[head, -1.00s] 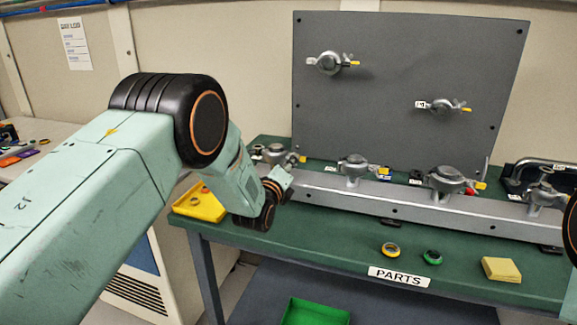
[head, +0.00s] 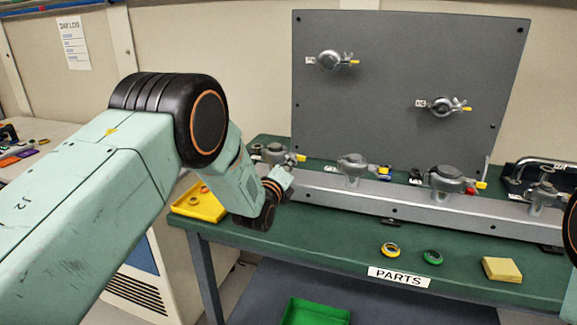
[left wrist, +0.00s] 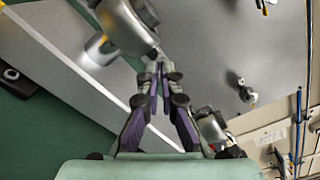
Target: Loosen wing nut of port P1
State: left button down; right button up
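Several grey metal ports with clamps and wing nuts stand on a long rail; their labels are too small to read, so I cannot tell which is P1. My left gripper (head: 283,178) is at the leftmost port (head: 272,153), just in front of it. In the left wrist view a port clamp (left wrist: 125,28) lies straight ahead of the fingers (left wrist: 161,72). The fingertips are almost together, with a thin part that looks like the wing nut (left wrist: 158,55) between them. The fingers partly hide that part. My right gripper is out of view.
A grey upright panel (head: 400,120) bears two more ports (head: 331,61) (head: 442,106).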

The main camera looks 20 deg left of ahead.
pick_arm(q)
jog(key=n+b, duration=0.1)
jog(key=n, duration=0.7)
jog(key=r+n+b, duration=0.1)
jog(key=n, duration=0.6)
jog(key=n+b, duration=0.1)
jog(key=n, duration=0.7)
jog(key=shift+a+r+n, duration=0.1)
jog(key=shift+r+n, duration=0.05)
jog(key=shift+n, duration=0.15)
jog(key=shift+w, duration=0.1)
dwell(0.5)
jog(key=c, duration=1.6)
grip_release()
jog(key=shift+o, duration=0.2)
jog(key=shift+f, duration=0.3)
jog(key=shift+f, duration=0.1)
